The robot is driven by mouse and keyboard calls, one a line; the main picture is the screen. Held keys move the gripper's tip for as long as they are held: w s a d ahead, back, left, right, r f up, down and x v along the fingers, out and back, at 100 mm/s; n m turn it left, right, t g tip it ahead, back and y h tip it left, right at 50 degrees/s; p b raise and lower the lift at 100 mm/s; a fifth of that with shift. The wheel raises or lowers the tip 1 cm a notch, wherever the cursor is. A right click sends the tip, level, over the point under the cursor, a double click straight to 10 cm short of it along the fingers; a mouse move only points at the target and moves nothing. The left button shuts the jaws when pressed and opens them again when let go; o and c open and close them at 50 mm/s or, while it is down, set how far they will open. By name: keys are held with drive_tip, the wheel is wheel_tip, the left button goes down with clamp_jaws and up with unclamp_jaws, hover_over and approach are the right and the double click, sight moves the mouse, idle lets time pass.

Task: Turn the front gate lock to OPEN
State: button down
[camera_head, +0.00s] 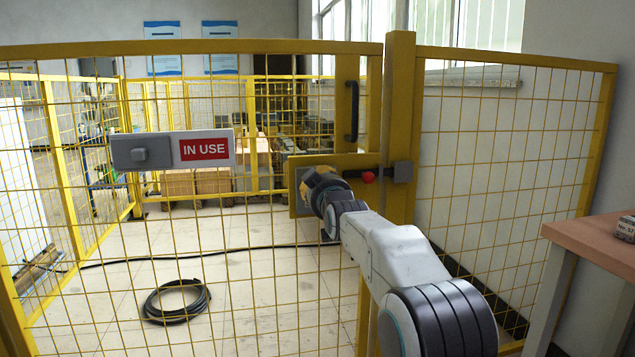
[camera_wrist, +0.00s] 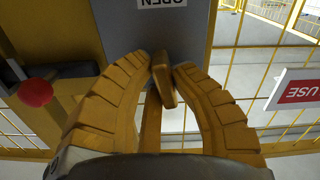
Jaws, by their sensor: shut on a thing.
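The front gate (camera_head: 250,270) is a yellow mesh panel. Its lock has a grey plate (camera_wrist: 120,30) on a yellow mount (camera_head: 345,160). My gripper (camera_head: 312,180) reaches the lock and covers most of it in the head view. In the wrist view my yellow fingers (camera_wrist: 162,75) are shut on the lock's small yellow knob (camera_wrist: 163,82), which looks slightly tilted. An upside-down OPEN label (camera_wrist: 162,3) shows on the plate beyond the fingertips. A dark bolt with a red ball (camera_head: 368,177) lies beside the lock, towards the grey block (camera_head: 403,171) on the post.
A sign reading IN USE (camera_head: 205,149) with a grey slider (camera_head: 152,151) hangs on the gate. A black handle (camera_head: 352,110) is above the lock. A wooden table (camera_head: 600,240) stands at right. A coiled black cable (camera_head: 176,302) lies on the floor behind the mesh.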

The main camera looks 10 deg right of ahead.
drive_tip(key=shift+a+m, duration=0.1)
drive_tip(key=shift+m, duration=1)
drive_tip(key=c, duration=1.1)
unclamp_jaws()
drive_tip(key=shift+o, duration=0.2)
drive_tip(key=shift+s, duration=0.1)
drive_tip(key=s, duration=1.1)
drive_tip(key=shift+s, duration=0.4)
